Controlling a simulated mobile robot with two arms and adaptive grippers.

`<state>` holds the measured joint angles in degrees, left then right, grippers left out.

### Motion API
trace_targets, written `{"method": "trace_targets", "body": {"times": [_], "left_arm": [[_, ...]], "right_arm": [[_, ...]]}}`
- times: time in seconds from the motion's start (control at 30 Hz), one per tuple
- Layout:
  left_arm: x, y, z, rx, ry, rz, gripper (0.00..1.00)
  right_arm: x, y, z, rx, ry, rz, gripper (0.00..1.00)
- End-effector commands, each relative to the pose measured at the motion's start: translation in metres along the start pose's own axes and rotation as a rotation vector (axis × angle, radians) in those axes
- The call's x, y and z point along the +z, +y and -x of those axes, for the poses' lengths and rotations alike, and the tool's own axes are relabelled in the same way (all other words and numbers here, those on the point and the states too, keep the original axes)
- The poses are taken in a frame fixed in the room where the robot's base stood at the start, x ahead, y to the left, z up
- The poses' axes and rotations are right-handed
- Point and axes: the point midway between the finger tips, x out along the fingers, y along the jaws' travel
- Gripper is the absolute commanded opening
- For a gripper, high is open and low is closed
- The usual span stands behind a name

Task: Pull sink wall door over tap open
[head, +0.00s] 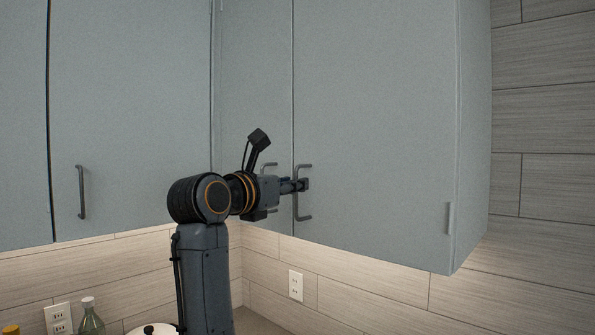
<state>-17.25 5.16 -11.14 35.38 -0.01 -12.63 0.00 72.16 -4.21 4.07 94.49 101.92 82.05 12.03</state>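A large blue-grey wall door (380,110) hangs at the right of the head view and looks closed. Its dark bar handle (297,209) is upright near the door's left edge. No tap or sink shows in this view.
A narrower wall door (250,75) adjoins on the left, its handle partly hidden by my gripper. Another door (130,110) with a handle (81,192) is farther left. Below are a wall outlet (296,285), a bottle (91,318) and a white lid (152,329).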

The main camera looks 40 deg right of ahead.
Motion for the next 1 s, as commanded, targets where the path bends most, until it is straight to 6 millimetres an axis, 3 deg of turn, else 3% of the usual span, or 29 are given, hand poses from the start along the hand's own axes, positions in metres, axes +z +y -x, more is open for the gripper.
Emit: {"method": "trace_targets", "body": {"times": [0.2, 0.57, 0.7, 0.73, 1.0], "left_arm": [[-0.006, 0.019, 0.015, 0.023, 0.007, 0.000, 0.40], [-0.005, 0.010, 0.015, 0.012, 0.006, -0.004, 0.40], [-0.005, 0.009, 0.015, 0.011, 0.006, -0.002, 0.40], [-0.005, 0.009, 0.015, 0.011, 0.006, -0.002, 0.40], [-0.005, 0.008, 0.015, 0.010, 0.006, 0.000, 0.40]], "right_arm": [[0.002, 0.000, -0.025, -0.001, -0.001, 0.001, 0.29], [-0.001, 0.000, -0.030, 0.000, 0.000, 0.000, 0.29], [-0.001, 0.000, -0.030, 0.000, 0.000, 0.000, 0.02], [-0.001, 0.000, -0.030, 0.000, 0.000, 0.000, 0.00], [0.000, 0.000, -0.030, 0.001, 0.000, -0.001, 0.00]]}}
